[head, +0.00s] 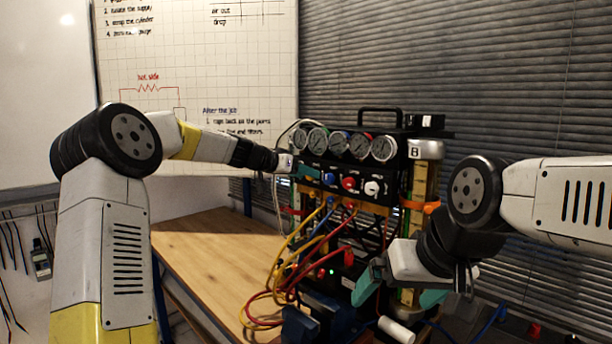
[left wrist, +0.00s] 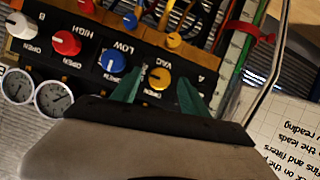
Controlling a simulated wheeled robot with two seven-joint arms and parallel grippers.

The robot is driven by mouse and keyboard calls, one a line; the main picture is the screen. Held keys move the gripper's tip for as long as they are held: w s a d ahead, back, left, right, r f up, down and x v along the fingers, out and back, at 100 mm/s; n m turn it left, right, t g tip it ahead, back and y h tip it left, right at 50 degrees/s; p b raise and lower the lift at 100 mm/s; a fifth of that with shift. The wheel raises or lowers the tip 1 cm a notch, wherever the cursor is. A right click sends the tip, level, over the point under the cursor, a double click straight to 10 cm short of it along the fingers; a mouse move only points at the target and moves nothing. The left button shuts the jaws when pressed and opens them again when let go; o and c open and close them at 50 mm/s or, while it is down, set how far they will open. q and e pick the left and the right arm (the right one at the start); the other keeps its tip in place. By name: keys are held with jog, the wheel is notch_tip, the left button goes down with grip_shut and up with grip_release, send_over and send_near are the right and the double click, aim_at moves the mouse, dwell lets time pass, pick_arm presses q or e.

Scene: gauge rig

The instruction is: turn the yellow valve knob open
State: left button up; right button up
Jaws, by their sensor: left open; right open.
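The yellow valve knob (left wrist: 160,78) sits on the black panel under the VAC label in the left wrist view. It is upside down there. My left gripper (left wrist: 161,80) is open, with one green finger on each side of the knob; I cannot tell whether they touch it. In the head view my left gripper (head: 304,172) is at the panel's left end and hides the yellow knob.
Blue (head: 329,178), red (head: 349,183) and white (head: 372,188) knobs line the panel beneath several gauges (head: 340,144). Yellow and red hoses (head: 291,285) hang below onto the wooden bench (head: 205,240). The bench's left part is clear.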

pick_arm(q)
jog(key=shift+w+d+f, duration=0.2)
jog(key=shift+w+d, duration=0.05)
jog(key=shift+d, duration=0.1)
grip_shut()
jog(key=shift+w+a+f+n+g+h, duration=0.25)
jog(key=shift+n+h, duration=0.9)
jog(key=shift+n, duration=1.15)
jog(key=shift+s+d+n+g+h, duration=0.1)
jog(key=shift+n+g+h, duration=0.25)
jog(key=shift+n+h, duration=1.4)
jog(key=shift+w+a+f+n+g+h, duration=0.25)
jog(key=shift+n+h, duration=0.35)
jog(key=shift+n, duration=2.25)
jog(key=shift+s+d+r, duration=0.1)
jog(key=shift+s+d, duration=0.05)
jog(key=shift+s, duration=0.05)
